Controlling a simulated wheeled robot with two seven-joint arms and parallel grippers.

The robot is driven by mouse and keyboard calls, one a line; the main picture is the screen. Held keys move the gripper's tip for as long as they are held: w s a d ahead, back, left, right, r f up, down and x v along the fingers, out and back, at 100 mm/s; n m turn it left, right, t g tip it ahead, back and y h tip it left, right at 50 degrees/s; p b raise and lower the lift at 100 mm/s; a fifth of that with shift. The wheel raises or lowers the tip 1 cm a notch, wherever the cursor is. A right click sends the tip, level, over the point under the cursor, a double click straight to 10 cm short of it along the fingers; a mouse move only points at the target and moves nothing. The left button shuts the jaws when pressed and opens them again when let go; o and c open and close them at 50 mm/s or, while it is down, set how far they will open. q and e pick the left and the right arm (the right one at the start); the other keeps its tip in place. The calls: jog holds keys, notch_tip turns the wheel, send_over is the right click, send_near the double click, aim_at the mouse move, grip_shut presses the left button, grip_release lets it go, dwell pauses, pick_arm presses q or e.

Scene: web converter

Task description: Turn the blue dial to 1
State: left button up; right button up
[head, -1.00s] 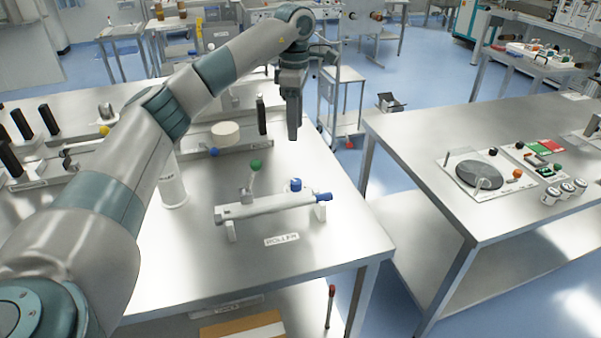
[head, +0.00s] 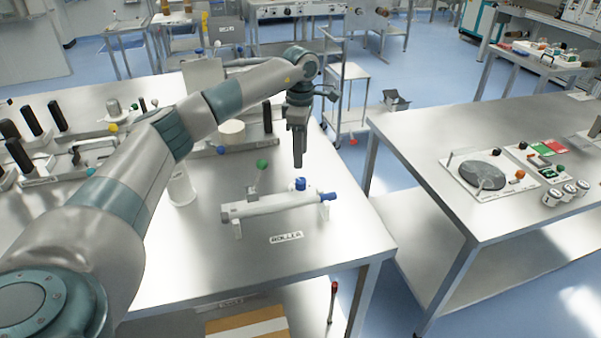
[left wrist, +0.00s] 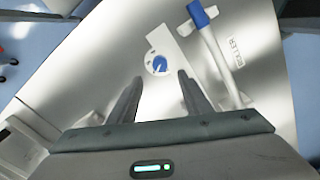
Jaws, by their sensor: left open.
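The blue dial (head: 301,184) stands on the steel table just behind the right part of the roller. In the left wrist view the blue dial (left wrist: 159,65) sits on a white plate with a round face, a little beyond the fingertips. A light pointer line shows on it, but its markings are too small to read. My left gripper (head: 298,164) points down above and just behind the dial, apart from it. In the left wrist view my left gripper (left wrist: 160,78) is open and empty, its fingers to either side below the dial. My right gripper is not in view.
The roller (head: 275,204) with a blue end lies in front of the dial, with a green-knobbed lever (head: 262,165) to its left. The table's front is clear except for a ROLLER label (head: 286,237).

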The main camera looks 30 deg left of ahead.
aim_at(300, 180)
pick_arm(q)
notch_tip(300, 180, down, 9)
jog(key=shift+p, duration=1.2)
jog(key=c, duration=1.1)
